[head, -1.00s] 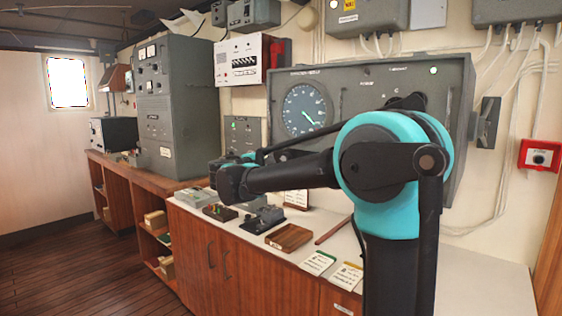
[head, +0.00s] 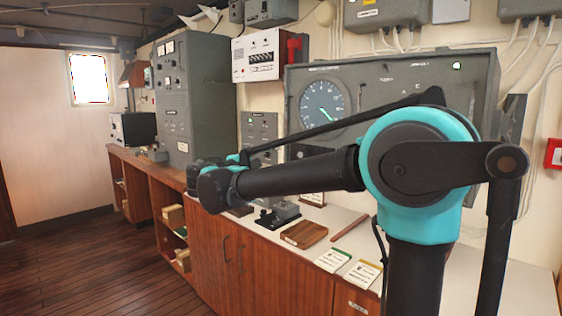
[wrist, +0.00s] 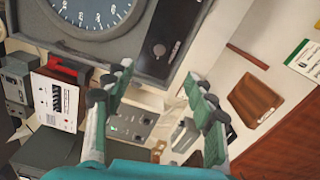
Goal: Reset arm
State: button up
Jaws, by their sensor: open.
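My arm reaches from the right across the counter in the head view, bent at the teal joint. My gripper is small and mostly hidden behind my wrist at the arm's left end in the head view. In the wrist view my gripper (wrist: 158,88) shows two green and grey fingers spread wide apart, with nothing between them. It is in the air, apart from the counter and the wall equipment.
The white counter (head: 340,217) bears a wooden tray (head: 304,234), a small grey device (head: 278,214) and cards (head: 363,273). A grey console with a round dial (head: 324,107) is behind my arm. A tall grey cabinet (head: 195,95) stands left. The wooden floor (head: 85,270) is clear.

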jog(key=shift+s+a, duration=0.1)
jog(key=s+d+f+m+g+y, duration=0.2)
jog(key=s+d+f+g, duration=0.1)
jog(key=d+f, duration=0.7)
jog(key=s+d+f+m+g+y, duration=0.2)
jog(key=s+d+f+g, duration=0.15)
jog(key=d+f, duration=0.7)
jog(key=s+a+f+m+g+y, duration=0.1)
jog(key=s+f+m+y, duration=0.6)
jog(key=s+f, duration=1.1)
notch_tip(320, 180, down, 4)
jog(key=shift+s+f+g+y, duration=0.1)
jog(key=shift+s+g+y, duration=0.15)
jog(key=shift+g+y, duration=0.5)
jog(key=shift+a, duration=0.1)
